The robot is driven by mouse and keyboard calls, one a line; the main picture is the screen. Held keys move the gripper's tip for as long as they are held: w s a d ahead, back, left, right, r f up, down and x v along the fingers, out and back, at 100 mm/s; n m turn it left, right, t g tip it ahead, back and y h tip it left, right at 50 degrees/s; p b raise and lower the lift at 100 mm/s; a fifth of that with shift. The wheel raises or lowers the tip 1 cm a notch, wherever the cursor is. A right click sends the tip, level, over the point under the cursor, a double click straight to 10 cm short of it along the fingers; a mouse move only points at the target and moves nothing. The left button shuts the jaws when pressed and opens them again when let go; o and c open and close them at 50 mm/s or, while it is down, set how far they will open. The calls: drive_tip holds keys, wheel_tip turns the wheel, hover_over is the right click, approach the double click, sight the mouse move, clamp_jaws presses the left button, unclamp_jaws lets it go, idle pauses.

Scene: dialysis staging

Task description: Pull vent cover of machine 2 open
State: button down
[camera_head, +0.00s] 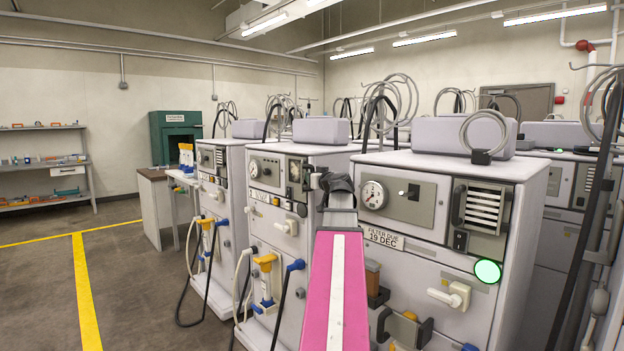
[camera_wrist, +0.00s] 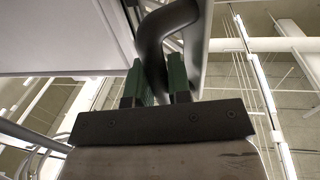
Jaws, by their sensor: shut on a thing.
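Three pale dialysis machines stand in a row in the head view. The middle machine (camera_head: 310,240) has a gauge and a small vent area (camera_head: 294,172) at its top front, partly hidden by my arm. My gripper (camera_head: 322,182) is at the upper right of that machine's front. In the wrist view my gripper (camera_wrist: 162,88) has its green fingers shut on a thick, dark curved handle (camera_wrist: 166,30). A grey panel edge (camera_wrist: 206,40) runs close beside the handle.
The nearest machine (camera_head: 455,170) stands close on the right, with a slatted vent (camera_head: 484,208), a black handle (camera_head: 458,205) and a lit green button (camera_head: 488,271). A dark pole (camera_head: 595,200) rises at the far right. The floor (camera_head: 140,270) at left is open.

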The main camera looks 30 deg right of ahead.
drive_tip(key=c, duration=1.2)
unclamp_jaws()
drive_tip(key=s, duration=1)
drive_tip(key=shift+s+d, duration=0.1)
drive_tip(key=shift+s, duration=0.3)
drive_tip(key=shift+f, duration=0.1)
